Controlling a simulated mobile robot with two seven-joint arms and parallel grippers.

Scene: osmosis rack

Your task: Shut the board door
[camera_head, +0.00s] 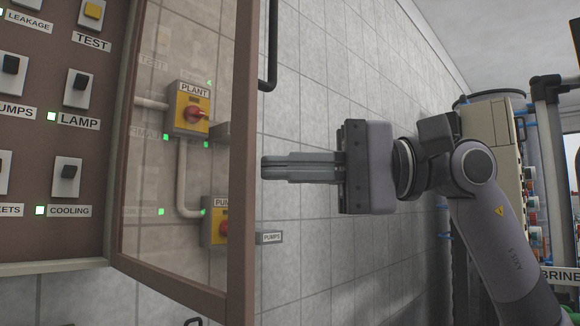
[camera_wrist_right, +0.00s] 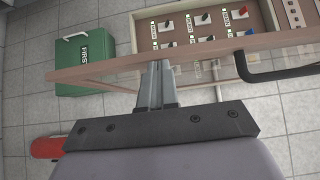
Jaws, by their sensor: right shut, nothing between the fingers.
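The board door (camera_head: 240,180) is a brown-framed clear panel. It stands open, swung out from the left-hand switch board (camera_head: 100,140). My right gripper (camera_head: 265,169) is shut and empty, its fingertips close to the outer face of the door's free-edge frame. In the right wrist view the fingers (camera_wrist_right: 157,68) reach up to the door's frame (camera_wrist_right: 110,70); whether they touch it I cannot tell. My left gripper is not in view.
Behind the clear panel are yellow isolator boxes with red knobs, one labelled PLANT (camera_head: 190,108), on a tiled wall. A green first-aid box (camera_wrist_right: 82,62) and a red cylinder (camera_wrist_right: 48,147) show in the wrist view. Piping and a beige rack (camera_head: 490,130) stand at the right.

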